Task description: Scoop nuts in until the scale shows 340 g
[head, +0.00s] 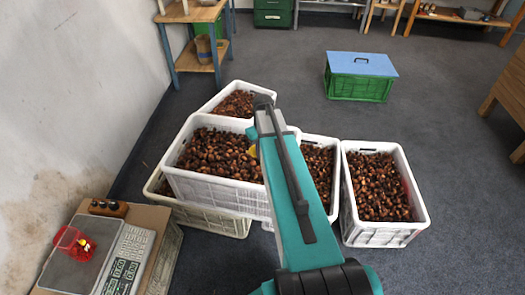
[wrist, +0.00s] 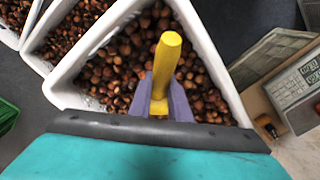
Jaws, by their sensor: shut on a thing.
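My gripper (wrist: 160,106) is shut on a yellow scoop handle (wrist: 167,60) in the wrist view, above a white crate (wrist: 60,88) of chestnuts (wrist: 120,62). The scoop's bowl cannot be made out. In the head view my arm hides most of the gripper; a bit of yellow shows beside it over the raised white crate (head: 215,190). A red open bag (head: 68,236) with a yellow mark sits on the scale (head: 68,270) at lower left. The scale's display (head: 125,268) is lit but too small to read; the scale also shows in the wrist view (wrist: 292,88).
More chestnut crates stand behind and right of the raised one, including a white crate (head: 383,234) at right. A small dark-topped wooden object (head: 108,207) is beside the scale. A green crate with a blue lid (head: 360,75) stands farther back. Open floor lies at right.

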